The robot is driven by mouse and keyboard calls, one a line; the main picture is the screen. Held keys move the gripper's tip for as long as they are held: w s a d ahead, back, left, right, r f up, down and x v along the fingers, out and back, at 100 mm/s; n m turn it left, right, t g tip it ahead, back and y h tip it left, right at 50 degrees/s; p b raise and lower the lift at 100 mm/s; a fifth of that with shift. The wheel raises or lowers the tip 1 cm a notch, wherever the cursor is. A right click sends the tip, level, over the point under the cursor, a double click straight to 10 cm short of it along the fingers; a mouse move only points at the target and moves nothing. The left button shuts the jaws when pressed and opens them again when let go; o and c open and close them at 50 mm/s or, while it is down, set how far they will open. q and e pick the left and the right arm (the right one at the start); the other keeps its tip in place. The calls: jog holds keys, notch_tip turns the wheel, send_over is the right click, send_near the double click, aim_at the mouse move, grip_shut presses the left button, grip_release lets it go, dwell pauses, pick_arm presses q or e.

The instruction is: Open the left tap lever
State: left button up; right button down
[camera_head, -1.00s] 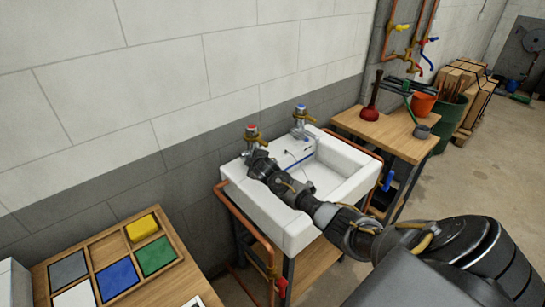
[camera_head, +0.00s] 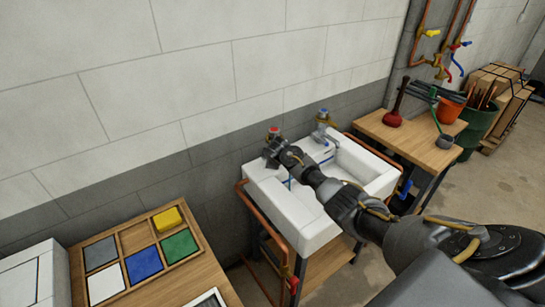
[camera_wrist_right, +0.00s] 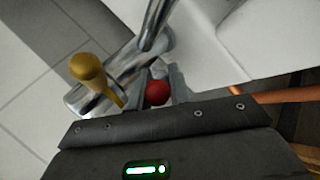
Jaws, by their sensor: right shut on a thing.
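The left tap (camera_head: 274,131), with a red cap, stands at the back left of the white sink (camera_head: 310,238). My right gripper (camera_head: 272,150) reaches over the sink to its head. In the right wrist view, the fingers (camera_wrist_right: 160,88) are shut around the tap head, with the red cap (camera_wrist_right: 157,93) between them. The brass lever (camera_wrist_right: 86,69) sticks out to the left of the fingers, over the chrome body (camera_wrist_right: 90,98). The grip's contact is partly hidden. My left gripper is out of view.
A second tap with a blue cap (camera_head: 323,114) stands to the right. A copper pipe (camera_head: 262,217) runs along the sink's left side. A wooden tray (camera_head: 116,243) with coloured squares is front left. A bench with a red plunger (camera_head: 393,118) is right. A wall is close behind the taps.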

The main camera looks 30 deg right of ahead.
jog(key=c, duration=1.3)
grip_release()
jog(key=shift+s, duration=0.1)
jog(key=v, duration=1)
jog(key=shift+s+r, duration=0.2)
jog(key=shift+a, duration=0.2)
